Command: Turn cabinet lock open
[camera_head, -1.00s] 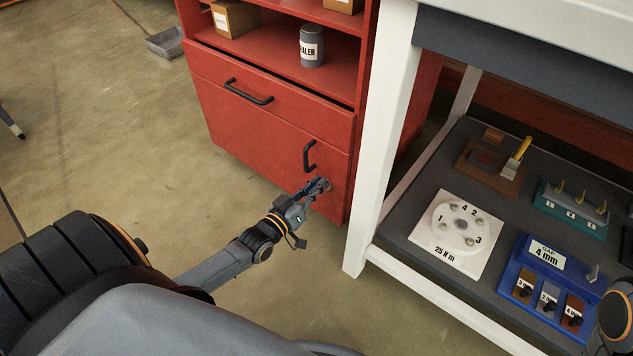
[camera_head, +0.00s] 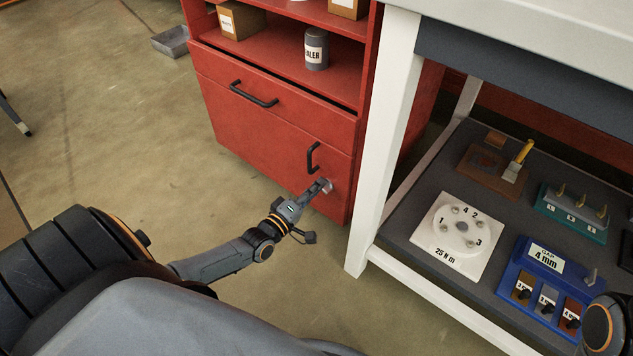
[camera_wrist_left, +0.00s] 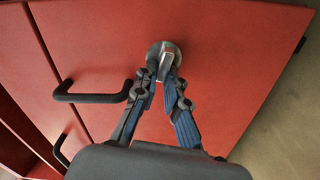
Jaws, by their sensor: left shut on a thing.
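The red cabinet (camera_head: 272,139) stands in the middle of the head view. Its lock (camera_head: 328,184) is at the lower right of the cabinet's lower door. In the left wrist view, the lock is a round silver plate (camera_wrist_left: 155,50) with a metal key or tab sticking out, slightly tilted. My left gripper (camera_head: 323,189) is shut on this lock tab; its blue-padded fingers (camera_wrist_left: 164,80) sit on either side of it. The fingertips partly hide the lock. My right gripper is not in view; only part of my right arm shows at the lower right edge.
The lower door has a black handle (camera_head: 313,158), and the drawer above has another (camera_head: 253,93). A white bench leg (camera_head: 380,140) stands close to the cabinet's right. The bench shelf holds a dial plate (camera_head: 455,238) and a blue block (camera_head: 548,285).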

